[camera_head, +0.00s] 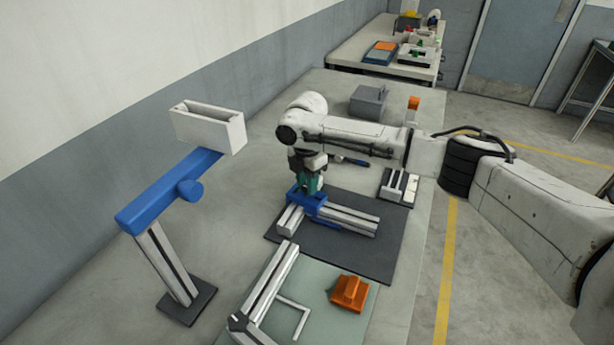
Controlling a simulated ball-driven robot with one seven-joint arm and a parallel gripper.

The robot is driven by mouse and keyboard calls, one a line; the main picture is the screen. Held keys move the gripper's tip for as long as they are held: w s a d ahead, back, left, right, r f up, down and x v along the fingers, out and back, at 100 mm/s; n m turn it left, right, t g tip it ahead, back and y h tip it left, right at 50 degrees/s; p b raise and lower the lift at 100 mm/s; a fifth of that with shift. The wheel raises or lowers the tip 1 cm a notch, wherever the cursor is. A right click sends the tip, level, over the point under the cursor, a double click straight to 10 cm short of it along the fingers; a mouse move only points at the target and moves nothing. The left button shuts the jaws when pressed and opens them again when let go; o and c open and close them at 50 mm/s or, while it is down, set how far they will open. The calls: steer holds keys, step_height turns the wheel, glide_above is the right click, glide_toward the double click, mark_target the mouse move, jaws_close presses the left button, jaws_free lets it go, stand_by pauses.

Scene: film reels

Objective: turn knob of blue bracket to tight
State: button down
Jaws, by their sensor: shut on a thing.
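The blue bracket (318,212) sits on grey aluminium rails on a dark mat, near the middle of the table. My arm reaches in from the right, and my gripper (310,190) points down onto the top of this bracket. The jaws are shut on the bracket's knob, which is mostly hidden by the gripper. A teal part shows at the jaws; I cannot tell its exact edges. The knob's turn angle cannot be seen.
A blue beam (160,195) on a grey post carries a white open box (208,127) at the left. An orange block (349,294) and a rail frame (265,285) lie in front. A grey box (368,102) stands behind. A black-and-white fixture (399,187) is at right.

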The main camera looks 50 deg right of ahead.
steer(key=shift+m+p, duration=1.05)
steer(key=shift+m, duration=0.95)
steer(key=c, duration=0.8)
jaws_free()
step_height(320, 180, up, 11)
steer(key=b, duration=0.1)
steer(key=shift+b, duration=0.3)
steer(key=shift+f, duration=0.15)
